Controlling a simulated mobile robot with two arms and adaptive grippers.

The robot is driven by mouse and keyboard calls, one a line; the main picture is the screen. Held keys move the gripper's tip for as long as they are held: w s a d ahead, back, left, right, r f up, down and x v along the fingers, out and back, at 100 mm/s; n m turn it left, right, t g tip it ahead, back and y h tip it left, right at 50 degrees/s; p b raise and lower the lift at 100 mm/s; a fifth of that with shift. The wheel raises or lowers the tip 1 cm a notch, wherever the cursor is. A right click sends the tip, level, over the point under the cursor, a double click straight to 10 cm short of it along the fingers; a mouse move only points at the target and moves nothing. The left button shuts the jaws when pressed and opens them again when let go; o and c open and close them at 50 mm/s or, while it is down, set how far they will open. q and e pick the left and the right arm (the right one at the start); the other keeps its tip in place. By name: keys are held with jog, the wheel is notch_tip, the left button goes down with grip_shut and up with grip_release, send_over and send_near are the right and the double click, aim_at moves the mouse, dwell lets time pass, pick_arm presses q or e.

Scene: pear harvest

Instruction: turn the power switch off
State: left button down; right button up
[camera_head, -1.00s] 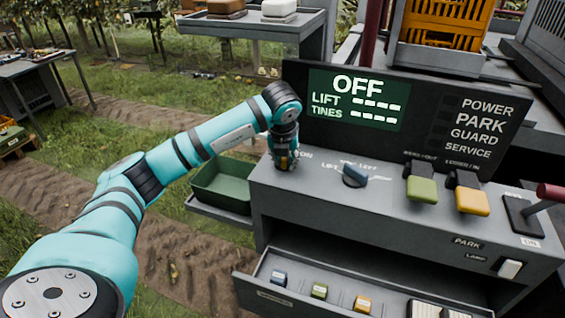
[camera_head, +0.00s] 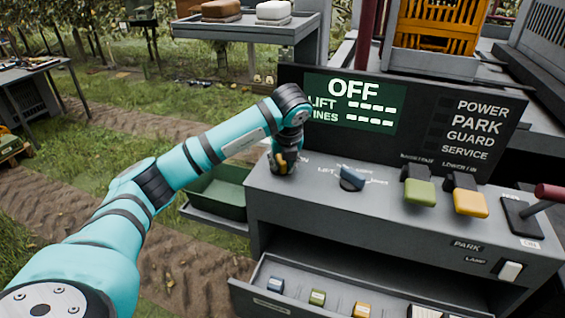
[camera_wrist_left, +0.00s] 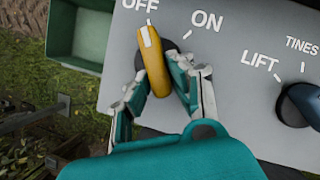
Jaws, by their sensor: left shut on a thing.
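The power switch is a yellow rotary knob (camera_wrist_left: 153,62) on the grey console top (camera_wrist_left: 225,60), between the labels OFF and ON. In the left wrist view its white-marked end points up toward OFF. My left gripper (camera_wrist_left: 160,75) is shut on the knob, with one finger on each side of it. In the head view the left gripper (camera_head: 284,162) stands over the console's left end and hides most of the knob. The display (camera_head: 350,102) on the dark panel reads OFF, with dashes beside LIFT and TINES. My right gripper is not in view.
A blue LIFT/TINES knob (camera_head: 352,178) is close to the right of my gripper. Farther right are a green lever (camera_head: 420,190), a yellow lever (camera_head: 470,200) and a red-handled lever (camera_head: 548,192). A green bin (camera_head: 215,195) is left of the console. An open drawer (camera_head: 262,290) sits below.

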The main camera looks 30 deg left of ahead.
pick_arm(q)
jog(key=c, duration=1.2)
grip_release()
jog(key=shift+r, duration=0.1)
jog(key=v, duration=1.2)
